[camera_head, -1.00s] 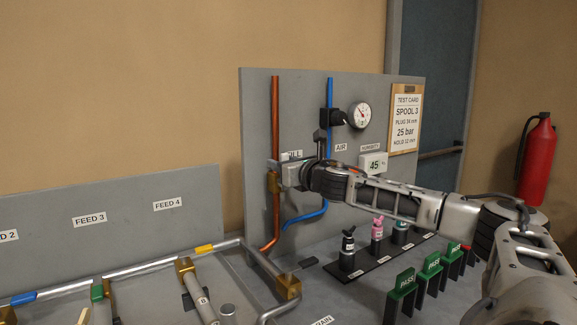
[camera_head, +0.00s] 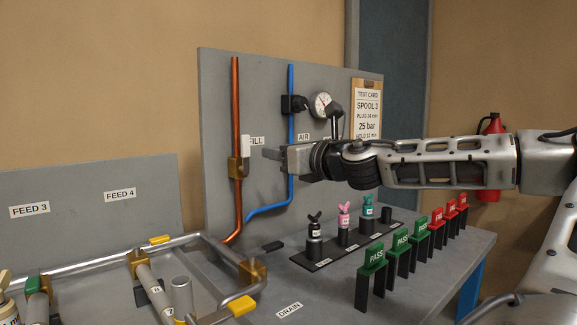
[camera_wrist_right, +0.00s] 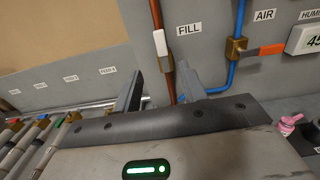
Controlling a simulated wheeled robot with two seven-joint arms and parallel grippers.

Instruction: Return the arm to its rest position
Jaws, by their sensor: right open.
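My right arm reaches in from the right in the head view. Its gripper (camera_head: 273,153) is in front of the panel, just right of the copper fill pipe (camera_head: 236,110), pointing left. In the right wrist view the two fingers (camera_wrist_right: 159,88) are apart with nothing held between them. The fill valve's white handle (camera_head: 245,146) stands upright beside the copper pipe, apart from the fingers; it also shows in the right wrist view (camera_wrist_right: 160,42). My left gripper is out of view.
The air valve's orange handle (camera_wrist_right: 265,50) lies horizontal. Below the arm are a black rack (camera_head: 335,250) with small capped bottles and several green PASS and red FAIL tags (camera_head: 373,254). A gauge (camera_head: 322,105) and test card (camera_head: 367,120) are on the panel behind.

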